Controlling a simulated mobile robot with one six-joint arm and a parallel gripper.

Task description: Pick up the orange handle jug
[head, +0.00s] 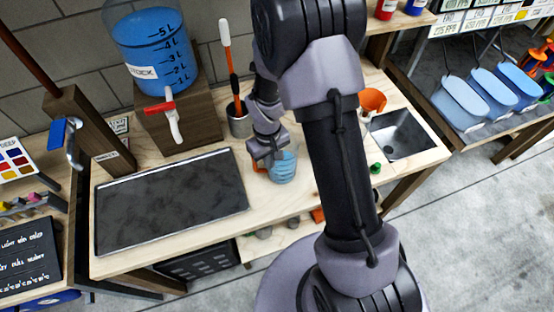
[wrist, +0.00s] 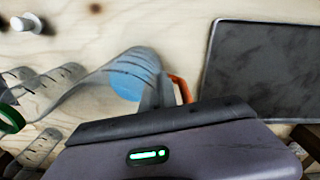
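The clear jug with the orange handle (head: 284,169) stands on the wooden counter and shows blue inside. Its orange handle (head: 259,166) points left in the head view. My gripper (head: 267,159) is right at the jug, at its handle side and upper edge. In the wrist view the jug (wrist: 126,82) is above my gripper's dark body, with the orange handle (wrist: 182,88) on its right. The fingertips are mostly hidden, so I cannot tell whether they touch the handle or how far apart they are.
A dark panel (head: 170,200) lies left on the counter. Behind stands a blue-filled dispenser (head: 157,50) on a wooden block (head: 180,125), beside a utensil cup (head: 240,124). A sink (head: 403,136) and orange cup (head: 373,101) are right. A green-handled clear vessel (wrist: 12,120) shows at the wrist view's left.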

